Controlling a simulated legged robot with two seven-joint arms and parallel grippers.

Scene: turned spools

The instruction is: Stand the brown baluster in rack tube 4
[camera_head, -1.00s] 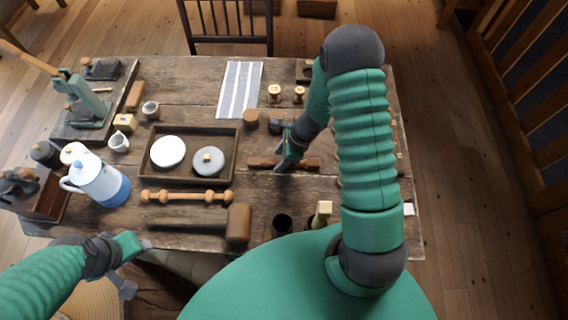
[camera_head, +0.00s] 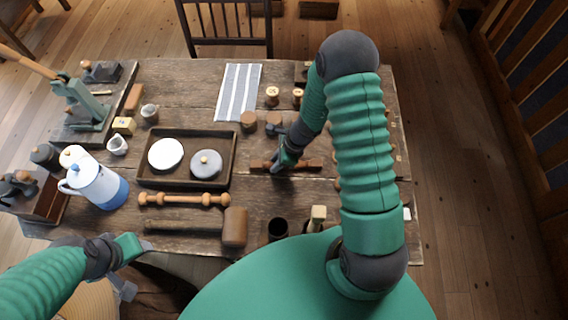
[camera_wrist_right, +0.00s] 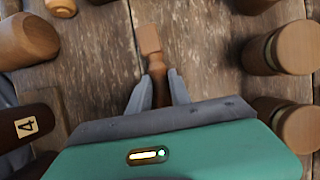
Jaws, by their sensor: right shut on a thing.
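The brown baluster (camera_head: 306,164) lies flat along the table in the head view, right of the dark tray. My right gripper (camera_head: 281,165) is shut on it. In the wrist view the baluster (camera_wrist_right: 150,42) runs away from me, its shaft between the two grey fingers (camera_wrist_right: 158,88). Whether it touches the table I cannot tell. A dark brown tube labelled 4 (camera_wrist_right: 14,128) shows at the left of the wrist view; I cannot pick it out in the head view. My left gripper (camera_head: 137,262) is low at the left, off the table's front edge; its fingers are unclear.
A pale turned spindle (camera_head: 183,199) and a mallet (camera_head: 235,227) lie in front of the tray (camera_head: 143,178). A dark cup (camera_head: 278,229) stands near the front edge. Several wooden cylinders (camera_wrist_right: 297,48) stand close around my right gripper. My right arm hides the table's right part.

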